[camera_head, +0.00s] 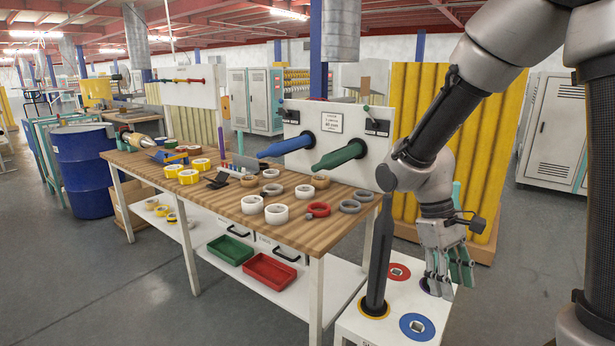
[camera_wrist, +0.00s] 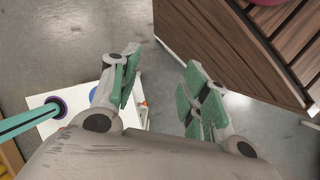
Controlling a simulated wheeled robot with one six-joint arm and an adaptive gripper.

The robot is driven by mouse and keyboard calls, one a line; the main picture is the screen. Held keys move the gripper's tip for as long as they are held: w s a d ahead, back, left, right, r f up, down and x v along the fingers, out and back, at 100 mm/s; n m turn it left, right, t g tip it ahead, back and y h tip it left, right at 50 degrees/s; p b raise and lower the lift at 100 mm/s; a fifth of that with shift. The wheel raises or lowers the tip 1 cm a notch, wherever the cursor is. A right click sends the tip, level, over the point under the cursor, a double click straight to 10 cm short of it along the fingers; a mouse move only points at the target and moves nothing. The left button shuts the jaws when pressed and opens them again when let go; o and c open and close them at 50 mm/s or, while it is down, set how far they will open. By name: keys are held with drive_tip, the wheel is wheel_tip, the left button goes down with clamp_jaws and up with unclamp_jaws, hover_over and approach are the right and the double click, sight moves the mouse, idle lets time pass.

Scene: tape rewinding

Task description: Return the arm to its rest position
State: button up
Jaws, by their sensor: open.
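My gripper (camera_head: 450,268) hangs at the right in the head view, fingers pointing down, in front of the white stand's right side. In the wrist view my gripper (camera_wrist: 163,88) has its two green-padded fingers well apart, with nothing between them but grey floor. My arm comes down to it from the upper right, bent at the elbow. The white stand (camera_head: 355,326) has a dark post (camera_head: 379,255) upright in a yellow ring, plus a red ring (camera_head: 398,271) and a blue ring (camera_head: 417,326). A teal rod (camera_wrist: 22,121) in a purple ring shows in the wrist view.
The wooden table (camera_head: 235,205) carries several tape rolls. A white panel (camera_head: 345,148) with a blue spindle (camera_head: 285,146) and a green spindle (camera_head: 340,155) stands behind it. Red (camera_head: 270,270) and green (camera_head: 230,249) bins sit below. Open floor lies at the right.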

drive_tip(key=s+d+r+m+t+y, duration=0.1)
drive_tip(key=s+d+r+m+t, duration=0.1)
drive_tip(key=r, duration=0.6)
drive_tip(key=s+d+r+m+t+y, duration=0.1)
drive_tip(key=s+d+r+m+t, duration=0.2)
drive_tip(key=s+d+r+t, duration=0.2)
wheel_tip(320, 180, up, 3)
drive_tip(key=shift+s+d+f+t+y, duration=0.15)
drive_tip(key=shift+s+d+t+y, duration=0.25)
drive_tip(key=shift+s, duration=0.45)
drive_tip(key=shift+a, duration=0.1)
idle(0.5)
